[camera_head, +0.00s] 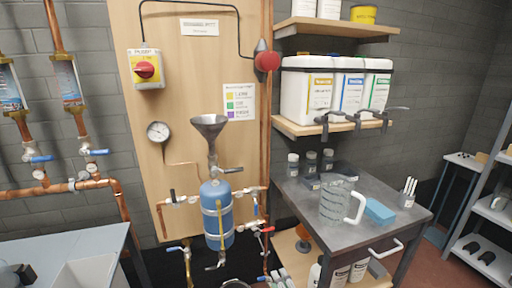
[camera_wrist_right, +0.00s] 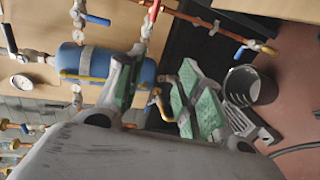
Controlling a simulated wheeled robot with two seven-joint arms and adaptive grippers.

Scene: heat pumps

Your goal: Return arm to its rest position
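My right gripper (camera_wrist_right: 160,78) shows in the right wrist view, its two green-padded fingers spread apart with nothing held between them. The blue tank (camera_wrist_right: 100,62) lies beyond the fingers in that view. In the head view the tank (camera_head: 217,214) hangs on the wooden panel below a grey funnel (camera_head: 209,127). In the head view I cannot clearly make out my right gripper; small pale green shapes at the bottom edge may be part of it. I do not see my left gripper.
A grey workbench (camera_head: 372,233) at right holds a measuring jug (camera_head: 335,202), a blue sponge (camera_head: 379,211) and small bottles. Shelves (camera_head: 318,127) with white canisters hang above it. Pipes and valves surround the tank. A dark bucket (camera_wrist_right: 250,86) stands on the floor.

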